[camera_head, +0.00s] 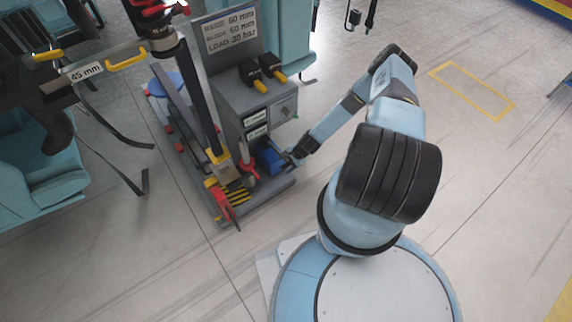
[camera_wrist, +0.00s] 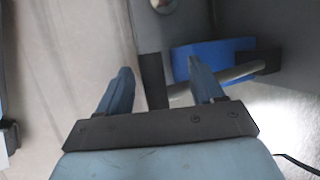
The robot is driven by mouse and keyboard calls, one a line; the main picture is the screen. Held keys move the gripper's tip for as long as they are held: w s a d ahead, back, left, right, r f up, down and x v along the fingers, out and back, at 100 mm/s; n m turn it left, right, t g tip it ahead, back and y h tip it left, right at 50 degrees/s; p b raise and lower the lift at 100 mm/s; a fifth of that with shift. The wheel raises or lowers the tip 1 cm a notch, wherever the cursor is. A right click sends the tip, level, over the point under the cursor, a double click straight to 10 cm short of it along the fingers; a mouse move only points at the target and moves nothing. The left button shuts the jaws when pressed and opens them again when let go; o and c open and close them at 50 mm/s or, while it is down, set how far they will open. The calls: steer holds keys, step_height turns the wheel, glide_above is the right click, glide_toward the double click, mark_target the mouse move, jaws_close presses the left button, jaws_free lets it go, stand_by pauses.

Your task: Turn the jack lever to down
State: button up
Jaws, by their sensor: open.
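The grey jack cart (camera_head: 238,110) stands left of my arm, with a cabinet and a red-and-yellow mechanism at its front end. A red handle (camera_head: 229,205) sticks out low at that end. I cannot tell for certain which part is the jack lever. My gripper (camera_head: 291,157) is low beside the cart, close to a blue block (camera_head: 268,157). In the wrist view my gripper (camera_wrist: 163,78) is open. A metal rod (camera_wrist: 235,75) with dark ends runs past the right finger, in front of the blue block (camera_wrist: 212,52); whether they touch is unclear.
A sign (camera_head: 229,32) and two black knobs with yellow handles (camera_head: 262,76) top the cabinet. Teal seats (camera_head: 40,175) and hanging black straps (camera_head: 128,165) are at left. The floor (camera_head: 480,150) at right is clear.

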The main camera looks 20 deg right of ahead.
steer(key=shift+w+d+r, duration=0.2)
steer(key=shift+w+d, duration=0.1)
steer(key=shift+d, duration=0.2)
steer(key=shift+w+d+r, duration=0.15)
steer(key=shift+w+d, duration=0.1)
steer(key=shift+d, duration=0.2)
steer(key=s+a+v, duration=0.1)
steer(key=v, duration=1.1)
steer(key=shift+s+r, duration=0.2)
steer(key=shift+r, duration=0.2)
